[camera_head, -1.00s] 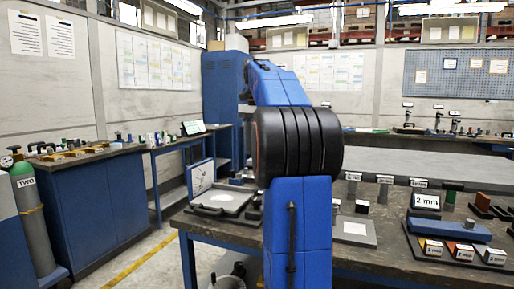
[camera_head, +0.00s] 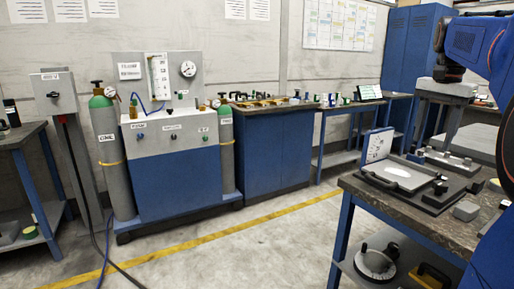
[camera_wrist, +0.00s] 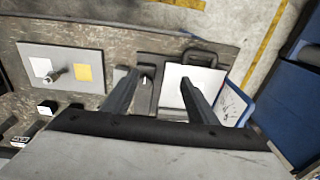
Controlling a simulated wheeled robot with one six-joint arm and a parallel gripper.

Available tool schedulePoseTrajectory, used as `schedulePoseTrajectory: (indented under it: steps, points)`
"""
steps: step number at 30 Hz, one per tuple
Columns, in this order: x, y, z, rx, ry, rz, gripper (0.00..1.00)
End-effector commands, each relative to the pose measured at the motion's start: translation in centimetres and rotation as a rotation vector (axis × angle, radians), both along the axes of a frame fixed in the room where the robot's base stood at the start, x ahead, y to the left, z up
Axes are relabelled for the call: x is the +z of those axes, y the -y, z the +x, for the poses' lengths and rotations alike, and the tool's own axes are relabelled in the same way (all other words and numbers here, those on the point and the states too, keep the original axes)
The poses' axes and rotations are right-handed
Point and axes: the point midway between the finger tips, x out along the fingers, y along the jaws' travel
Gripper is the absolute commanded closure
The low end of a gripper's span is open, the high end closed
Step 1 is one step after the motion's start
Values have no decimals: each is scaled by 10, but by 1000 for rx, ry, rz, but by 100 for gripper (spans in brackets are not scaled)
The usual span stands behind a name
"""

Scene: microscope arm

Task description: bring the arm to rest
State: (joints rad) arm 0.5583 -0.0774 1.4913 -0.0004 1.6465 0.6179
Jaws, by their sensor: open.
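My blue arm (camera_head: 480,45) enters at the right edge of the head view, and much of it is cut off. The distance between fingertips and fixture is hard to tell.
The workbench (camera_head: 427,212) carries a framed tray (camera_head: 372,172), an upright dial panel (camera_head: 377,145) and small blocks. In the wrist view a grey plate (camera_wrist: 65,59) lies left of the fingers. A gas cart (camera_head: 165,165) stands at left. Floor between is clear.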

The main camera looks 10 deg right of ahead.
Motion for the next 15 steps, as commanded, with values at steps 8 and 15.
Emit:
schedulePoseTrajectory:
  steps: [8,15]
  points:
    - [-48,-93,-34,296,64,-55,47]
    - [-102,-158,-75,547,122,-106,47]
